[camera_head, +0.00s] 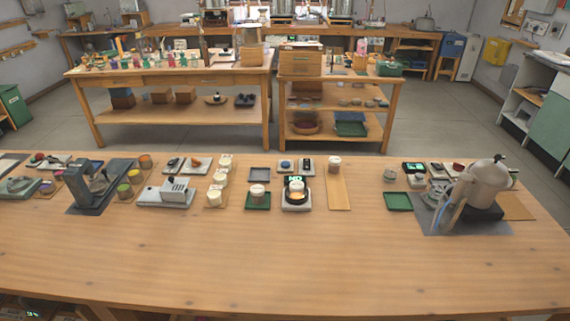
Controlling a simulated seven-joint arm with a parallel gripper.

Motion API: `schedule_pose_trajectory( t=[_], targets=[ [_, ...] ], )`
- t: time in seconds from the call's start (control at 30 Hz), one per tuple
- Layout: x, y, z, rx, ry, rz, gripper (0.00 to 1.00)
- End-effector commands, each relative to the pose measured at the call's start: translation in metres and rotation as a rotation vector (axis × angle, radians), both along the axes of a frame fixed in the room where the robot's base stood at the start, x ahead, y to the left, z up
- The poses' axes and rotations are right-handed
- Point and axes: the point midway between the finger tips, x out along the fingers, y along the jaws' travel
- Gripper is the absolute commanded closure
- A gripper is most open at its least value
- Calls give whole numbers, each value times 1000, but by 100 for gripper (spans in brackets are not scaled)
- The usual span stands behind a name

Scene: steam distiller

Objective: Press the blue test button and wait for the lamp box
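A small dark-blue round piece on a pale base (286,165) sits near the middle of the table's back part; it looks like the blue test button, but it is too small to be sure. Right beside it stands a pale box with a dark face (307,165), possibly the lamp box; I cannot make out a lit lamp on it. My gripper is not in view.
A metal distiller pot (484,184) stands on a dark mat at right. A wooden board (338,190), green trays (398,202), pale cups (215,198) and a dark stand (80,187) line the table's back part. The table's front (280,260) is clear.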

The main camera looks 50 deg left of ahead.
Motion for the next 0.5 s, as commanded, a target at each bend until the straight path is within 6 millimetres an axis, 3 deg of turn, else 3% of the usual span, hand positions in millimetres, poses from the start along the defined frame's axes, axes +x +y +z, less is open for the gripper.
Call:
schedule_pose_trajectory(
  t=[0.07,0.5],
  targets=[
    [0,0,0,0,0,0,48],
    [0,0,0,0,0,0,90]
  ],
)
